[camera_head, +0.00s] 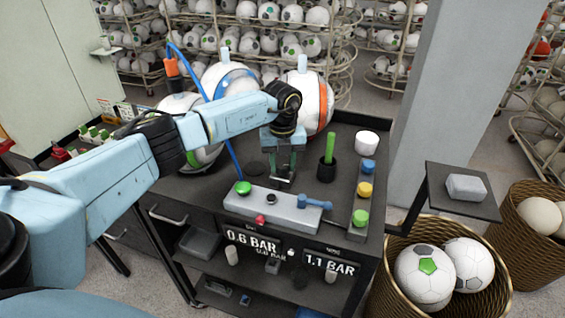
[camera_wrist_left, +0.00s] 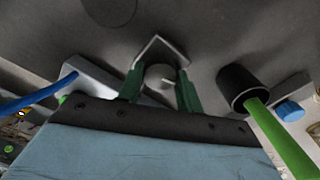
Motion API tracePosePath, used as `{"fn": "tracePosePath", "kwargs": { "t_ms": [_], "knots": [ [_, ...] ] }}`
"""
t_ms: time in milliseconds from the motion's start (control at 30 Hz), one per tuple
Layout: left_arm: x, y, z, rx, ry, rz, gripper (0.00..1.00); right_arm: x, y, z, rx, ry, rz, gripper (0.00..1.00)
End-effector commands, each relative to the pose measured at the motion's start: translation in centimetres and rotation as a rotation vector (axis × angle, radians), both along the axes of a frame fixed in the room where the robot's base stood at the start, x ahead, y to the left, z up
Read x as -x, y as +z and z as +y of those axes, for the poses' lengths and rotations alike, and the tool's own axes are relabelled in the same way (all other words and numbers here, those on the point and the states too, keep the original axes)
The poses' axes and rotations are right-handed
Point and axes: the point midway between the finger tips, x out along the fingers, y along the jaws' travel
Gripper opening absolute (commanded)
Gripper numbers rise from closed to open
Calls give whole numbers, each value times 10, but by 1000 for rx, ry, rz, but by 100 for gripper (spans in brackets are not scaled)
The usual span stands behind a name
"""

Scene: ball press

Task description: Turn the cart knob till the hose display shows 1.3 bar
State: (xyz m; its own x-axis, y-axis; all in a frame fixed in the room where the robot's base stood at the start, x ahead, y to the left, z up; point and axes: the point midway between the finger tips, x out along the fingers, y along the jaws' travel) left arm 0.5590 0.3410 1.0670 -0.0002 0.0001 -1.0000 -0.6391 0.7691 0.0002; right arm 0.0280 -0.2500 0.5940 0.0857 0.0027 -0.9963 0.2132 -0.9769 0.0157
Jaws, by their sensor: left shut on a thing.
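My left gripper (camera_head: 283,178) reaches down to the dark cart top (camera_head: 205,188), just behind the grey control block. In the left wrist view its green fingers (camera_wrist_left: 160,82) are shut on a round grey knob (camera_wrist_left: 159,74), with a pale angled piece beyond it. In the head view the gripper mostly hides this knob. The cart front has two displays: the left one (camera_head: 252,240) reads 0.6 BAR and the right one (camera_head: 329,263) reads 1.1 BAR. Their small labels are too blurred to read surely. My right gripper is not in view.
The grey block (camera_head: 245,207) carries a green dome, a red button and a blue lever. A black cup (camera_head: 326,172) with a green handle stands right of my gripper. Blue, yellow and green caps (camera_head: 364,188) line the right edge. A blue hose (camera_head: 232,158) and large balls (camera_head: 315,103) are behind.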

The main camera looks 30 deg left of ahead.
Motion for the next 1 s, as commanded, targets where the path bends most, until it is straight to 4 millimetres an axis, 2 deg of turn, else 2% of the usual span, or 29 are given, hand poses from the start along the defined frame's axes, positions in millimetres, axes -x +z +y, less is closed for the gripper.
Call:
{"fn": "tracePosePath", "kwargs": {
  "t_ms": [267, 467, 1000],
  "knots": [
    [0, 0, 0, 1, -38, -1, 13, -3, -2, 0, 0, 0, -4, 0],
    [0, 0, 1, -1, -145, -1, 13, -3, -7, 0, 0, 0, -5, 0],
    [0, 0, 2, 0, -636, -2, 13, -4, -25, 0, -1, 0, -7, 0]
  ]
}}
